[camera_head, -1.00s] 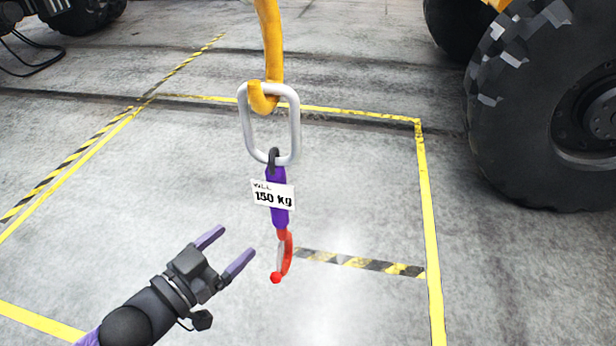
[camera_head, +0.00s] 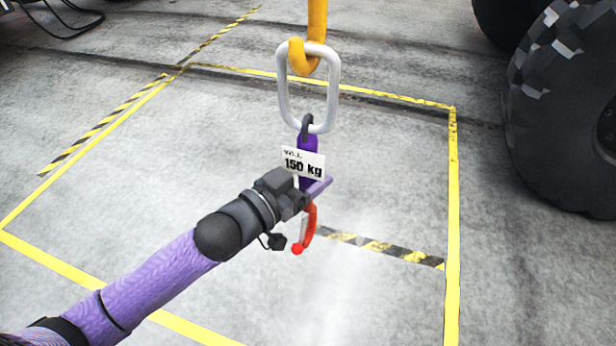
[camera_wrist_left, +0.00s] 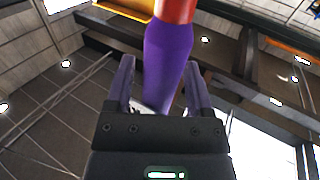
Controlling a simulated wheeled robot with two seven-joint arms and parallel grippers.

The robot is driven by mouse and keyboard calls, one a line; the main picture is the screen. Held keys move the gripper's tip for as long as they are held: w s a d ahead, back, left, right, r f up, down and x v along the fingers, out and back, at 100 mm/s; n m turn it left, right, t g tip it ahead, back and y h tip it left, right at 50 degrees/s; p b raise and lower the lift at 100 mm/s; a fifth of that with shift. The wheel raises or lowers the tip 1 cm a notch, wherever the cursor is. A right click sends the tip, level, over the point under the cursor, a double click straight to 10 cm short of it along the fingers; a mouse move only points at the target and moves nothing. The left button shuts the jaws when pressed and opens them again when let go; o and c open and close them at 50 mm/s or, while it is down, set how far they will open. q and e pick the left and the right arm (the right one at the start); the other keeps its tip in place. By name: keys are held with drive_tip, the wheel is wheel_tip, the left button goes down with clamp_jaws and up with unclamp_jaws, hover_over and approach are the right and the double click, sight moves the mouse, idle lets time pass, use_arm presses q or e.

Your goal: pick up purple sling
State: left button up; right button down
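The purple sling (camera_head: 307,147) hangs upright below a silver link (camera_head: 334,95). It carries a white "150 kg" tag (camera_head: 303,164) and ends in a red hook (camera_head: 309,222). My left gripper (camera_head: 310,184) is at the sling's lower part, just below the tag and above the red hook. In the left wrist view the sling (camera_wrist_left: 168,50) stands between the two spread fingers. A gap shows at the left finger, and the right finger is close to or touching the sling. The tag and wrist partly hide the fingers in the head view. My right gripper is not in view.
The silver link hangs from a yellow hook (camera_head: 317,35). Yellow floor lines (camera_head: 453,200) and a black-yellow striped strip (camera_head: 385,247) mark the grey floor. A large black tyre (camera_head: 560,110) stands at the right. The floor around the sling is clear.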

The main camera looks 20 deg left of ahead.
use_arm(q)
clamp_jaws()
idle(1.1)
